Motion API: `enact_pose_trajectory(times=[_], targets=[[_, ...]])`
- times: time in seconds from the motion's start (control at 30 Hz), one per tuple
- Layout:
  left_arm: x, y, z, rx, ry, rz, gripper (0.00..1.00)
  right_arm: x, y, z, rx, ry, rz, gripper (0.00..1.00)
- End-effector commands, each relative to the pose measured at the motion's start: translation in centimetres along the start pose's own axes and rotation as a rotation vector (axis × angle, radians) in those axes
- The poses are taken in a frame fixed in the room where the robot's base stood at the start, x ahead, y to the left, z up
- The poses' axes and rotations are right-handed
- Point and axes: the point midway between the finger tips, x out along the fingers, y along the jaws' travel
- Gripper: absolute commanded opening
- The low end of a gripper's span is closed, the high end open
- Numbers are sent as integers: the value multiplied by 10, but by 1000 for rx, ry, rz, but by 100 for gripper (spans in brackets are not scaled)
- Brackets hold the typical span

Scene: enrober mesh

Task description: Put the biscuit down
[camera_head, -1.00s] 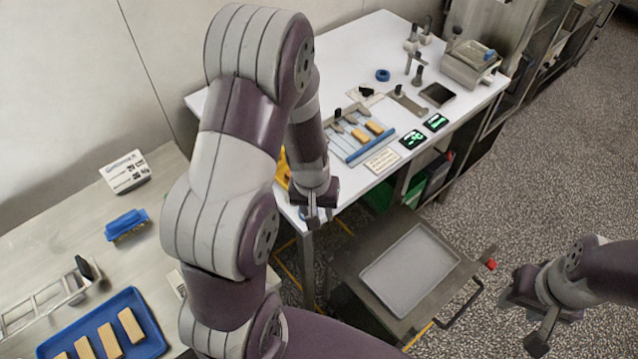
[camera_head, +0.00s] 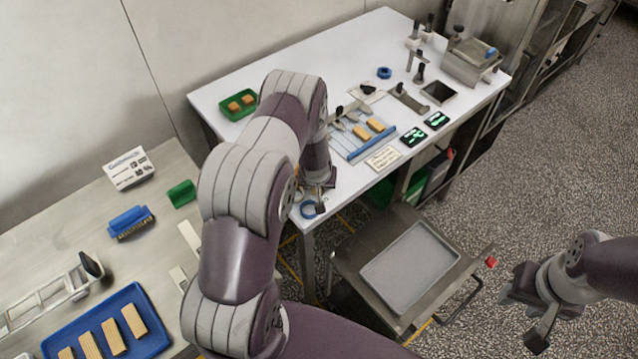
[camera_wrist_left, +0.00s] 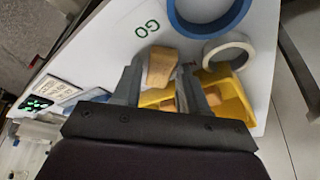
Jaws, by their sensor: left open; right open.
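In the left wrist view a tan biscuit (camera_wrist_left: 161,67) lies on the white table top beside printed green letters "GO". My left gripper (camera_wrist_left: 158,82) is open, with its fingers on either side of the biscuit's near end; whether they touch it I cannot tell. A yellow tray (camera_wrist_left: 236,102) with biscuits in it lies close by, partly hidden by a finger. My right gripper (camera_head: 528,312) is open and empty above the floor.
A blue tape ring (camera_wrist_left: 208,22) and a white ring (camera_wrist_left: 230,50) lie beside the yellow tray. A grey tray (camera_head: 385,290) sits low beside the table.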

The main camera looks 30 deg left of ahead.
Motion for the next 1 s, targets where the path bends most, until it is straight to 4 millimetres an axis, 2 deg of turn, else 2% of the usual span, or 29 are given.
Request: enact_pose_trajectory(times=[0.13,0.17,0.23,0.27,0.67,0.77,0.9,1.0], targets=[[0,0,0,0,1,0,43,0,0,0,0,0,0,43],[0,0,0,0,1,0,36,0,0,0,0,0,0,43],[0,0,0,0,1,0,13,0,0,0,0,0,0,43],[0,0,0,0,1,0,12,0,0,0,0,0,0,43],[-6,0,-4,0,3,1,12,0,0,0,0,0,0,43],[-17,0,-8,-1,3,0,12,0,0,0,0,0,0,43],[-42,0,-18,-1,3,1,12,-4,0,0,0,0,0,43],[-58,22,-14,5,0,3,12,-12,0,-1,0,0,0,43]])
